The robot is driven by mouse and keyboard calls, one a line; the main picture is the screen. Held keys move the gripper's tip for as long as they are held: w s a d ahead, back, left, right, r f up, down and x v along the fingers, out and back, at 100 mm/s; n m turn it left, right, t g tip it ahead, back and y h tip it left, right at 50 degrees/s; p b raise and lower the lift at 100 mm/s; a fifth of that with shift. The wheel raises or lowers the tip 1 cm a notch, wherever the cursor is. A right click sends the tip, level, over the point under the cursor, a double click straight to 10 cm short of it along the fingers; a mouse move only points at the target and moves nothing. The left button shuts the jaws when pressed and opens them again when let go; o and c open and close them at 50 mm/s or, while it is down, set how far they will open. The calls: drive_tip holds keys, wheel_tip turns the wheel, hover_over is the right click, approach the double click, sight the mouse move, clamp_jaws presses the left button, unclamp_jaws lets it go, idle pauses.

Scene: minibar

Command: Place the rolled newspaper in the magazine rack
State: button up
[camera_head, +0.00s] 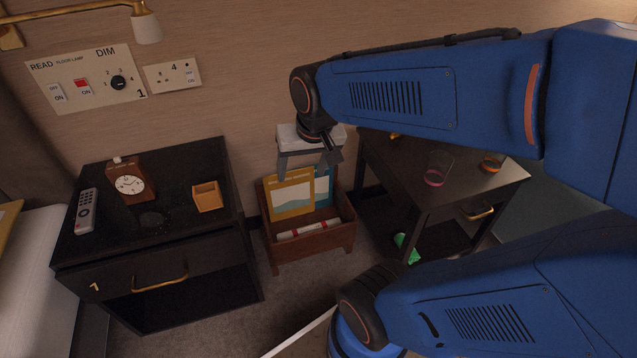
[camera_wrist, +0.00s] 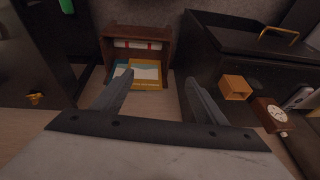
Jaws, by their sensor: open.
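The rolled newspaper (camera_head: 306,229) is white with red bands. It lies inside the brown wooden magazine rack (camera_head: 312,248), along its front side, and also shows in the wrist view (camera_wrist: 137,44). The rack stands on the floor between the two dark cabinets and also shows in the wrist view (camera_wrist: 170,52). A yellow-framed magazine and a blue one stand in the rack behind the newspaper. My gripper (camera_head: 300,176) is open and empty above the back of the rack, near the magazine tops. In the wrist view its two fingers (camera_wrist: 155,95) are spread apart with nothing between them.
The left nightstand (camera_head: 172,230) holds a clock (camera_head: 130,184), a remote (camera_head: 86,211) and a small orange box (camera_head: 207,197). The right table (camera_head: 440,195) carries glasses (camera_head: 438,168). A green item (camera_head: 407,247) lies low beneath it. The wall is close behind the rack.

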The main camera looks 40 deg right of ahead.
drive_tip(key=s+a+r+n, duration=0.1)
drive_tip(key=s+r+n, duration=0.2)
drive_tip(key=s, duration=0.5)
drive_tip(key=shift+s+a+n+t, duration=0.25)
drive_tip(key=shift+s+n+t, duration=0.05)
drive_tip(key=shift+n+t, duration=0.1)
